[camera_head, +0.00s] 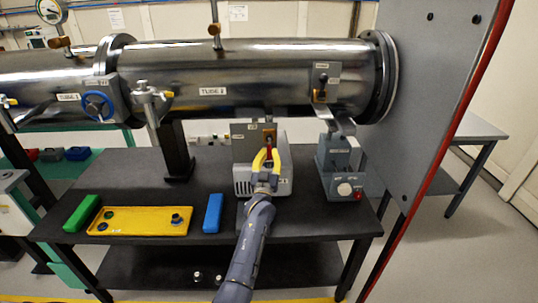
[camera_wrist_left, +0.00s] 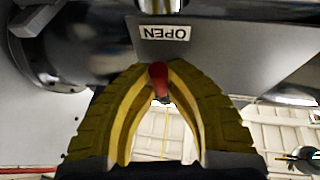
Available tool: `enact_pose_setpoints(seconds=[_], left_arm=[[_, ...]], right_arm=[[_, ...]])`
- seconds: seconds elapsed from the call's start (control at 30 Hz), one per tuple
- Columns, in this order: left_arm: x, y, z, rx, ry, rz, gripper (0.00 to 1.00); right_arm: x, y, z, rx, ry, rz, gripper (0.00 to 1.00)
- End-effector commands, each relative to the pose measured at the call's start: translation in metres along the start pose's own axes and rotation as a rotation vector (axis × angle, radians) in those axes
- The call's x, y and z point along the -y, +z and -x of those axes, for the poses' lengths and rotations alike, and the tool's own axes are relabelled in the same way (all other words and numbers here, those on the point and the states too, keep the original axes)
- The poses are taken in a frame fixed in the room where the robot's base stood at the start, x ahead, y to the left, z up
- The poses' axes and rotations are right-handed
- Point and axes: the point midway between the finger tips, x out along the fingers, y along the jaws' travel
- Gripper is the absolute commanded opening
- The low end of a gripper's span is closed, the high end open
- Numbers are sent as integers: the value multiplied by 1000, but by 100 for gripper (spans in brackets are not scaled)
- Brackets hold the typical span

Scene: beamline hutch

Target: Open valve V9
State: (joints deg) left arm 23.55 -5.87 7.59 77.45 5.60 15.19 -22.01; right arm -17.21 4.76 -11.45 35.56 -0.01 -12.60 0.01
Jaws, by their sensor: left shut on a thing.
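A valve lever with a red handle (camera_head: 269,151) sits on a grey panel (camera_head: 241,130) below the steel tube, above the middle of the bench. The panel's small labels are too small to read in the head view, so I cannot confirm it is V9. My left gripper (camera_head: 266,158) has its yellow fingers shut on the red handle. In the left wrist view the red handle (camera_wrist_left: 159,80) is between the fingertips, and an upside-down label reading OPEN (camera_wrist_left: 164,33) is just beyond them. My right gripper is not in view.
A steel tube (camera_head: 245,70) spans the back, with a blue handwheel (camera_head: 97,105) at left. A grey box (camera_head: 342,185) with a red button stands right. A yellow tray (camera_head: 140,221), green block (camera_head: 82,213) and blue block (camera_head: 213,213) lie on the black bench. A grey wall panel (camera_head: 430,90) bounds the right.

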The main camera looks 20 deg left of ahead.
Motion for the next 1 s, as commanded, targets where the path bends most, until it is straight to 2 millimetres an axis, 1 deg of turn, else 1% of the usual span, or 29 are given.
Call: enact_pose_setpoints(seconds=[0.03, 0.2, 0.23, 0.43, 0.6, 0.77, 0.87, 1.0], left_arm=[[0, -3, -2, -4, 0, 1, 0], [-1, -3, -2, -5, 1, 1, 0], [-1, -3, -2, -5, 1, 0, 15], [0, -2, -1, -3, 1, 0, 38], [0, -1, -1, -2, 1, 0, 39], [0, 0, 3, 0, 1, -1, 39], [0, 0, 11, 0, 1, 0, 39], [0, 0, 32, 1, 1, 0, 39]], right_arm=[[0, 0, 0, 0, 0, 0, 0], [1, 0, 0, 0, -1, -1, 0], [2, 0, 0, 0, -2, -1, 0], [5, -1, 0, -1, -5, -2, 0], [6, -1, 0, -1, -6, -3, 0], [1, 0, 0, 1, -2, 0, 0], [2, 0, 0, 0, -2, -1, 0], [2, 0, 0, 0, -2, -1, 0]])
